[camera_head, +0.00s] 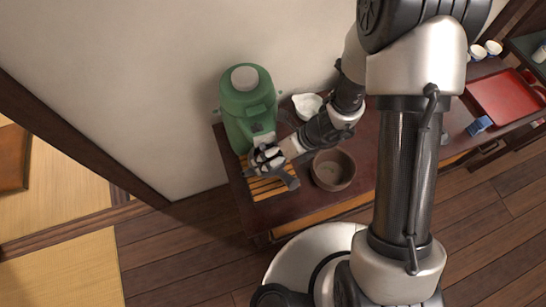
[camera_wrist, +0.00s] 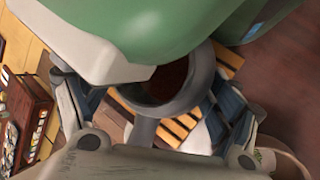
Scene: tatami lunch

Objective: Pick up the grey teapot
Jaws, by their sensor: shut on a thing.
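The grey teapot (camera_wrist: 203,80) shows in the wrist view as a round grey rim with a dark inside. A grey stem (camera_wrist: 146,130) runs from it toward my gripper. Its top is partly covered by the green dispenser (camera_wrist: 190,20), which overhangs it. My gripper (camera_head: 268,160) is shut on the teapot, with a finger on each side in the wrist view. In the head view my gripper is just below the green dispenser (camera_head: 247,108), over a slatted wooden mat (camera_head: 266,189). The teapot is mostly hidden there, and I cannot tell whether it touches the mat.
A brown bowl (camera_head: 333,169) stands to the right of my gripper on the low dark table (camera_head: 283,208). A white dish (camera_head: 307,105) is behind, near the wall. A red tray (camera_head: 505,97), a small blue item (camera_head: 479,125) and white cups (camera_head: 485,50) are farther right.

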